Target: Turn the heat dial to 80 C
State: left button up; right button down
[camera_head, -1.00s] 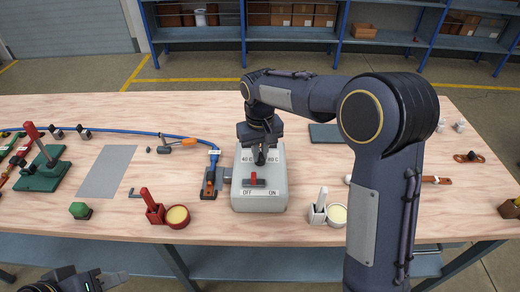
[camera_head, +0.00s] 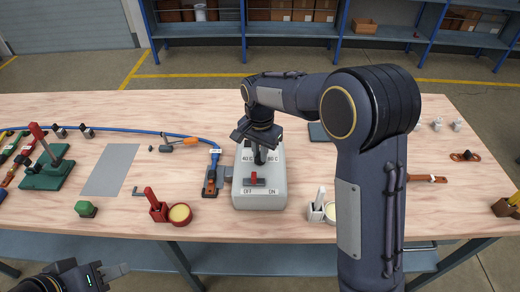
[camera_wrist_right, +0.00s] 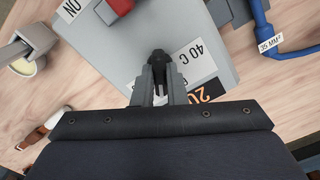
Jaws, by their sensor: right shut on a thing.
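The grey heater box (camera_head: 268,200) stands on the table with a red switch (camera_head: 254,181) between OFF and ON labels on its front part. Labels 40 C (camera_head: 247,160) and 80 C (camera_head: 275,161) flank the dial area on its top. My right gripper (camera_head: 260,156) reaches down over that area; in the right wrist view the right gripper (camera_wrist_right: 160,88) is shut on the dark dial (camera_wrist_right: 159,62). The dial's pointing direction is mostly hidden by the fingers. The 40 C label (camera_wrist_right: 192,62) shows beside it in that view. My left gripper (camera_head: 118,272) is at the lower left, empty, off the table's front edge.
A blue cable (camera_head: 130,132) runs along the left to a connector (camera_head: 212,180) beside the box. A red cup with yellow contents (camera_head: 180,214) stands front left of the box, a white holder (camera_head: 318,210) front right. A grey mat (camera_head: 110,169) lies left.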

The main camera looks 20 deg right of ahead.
jog(key=shift+r+m, duration=0.1)
jog(key=shift+m, duration=1.2)
jog(key=shift+p, duration=0.3)
jog(key=c, duration=1.5)
grip_release()
jog(key=shift+o, duration=0.2)
notch_tip(320, 180, up, 8)
jog(key=shift+f, duration=0.15)
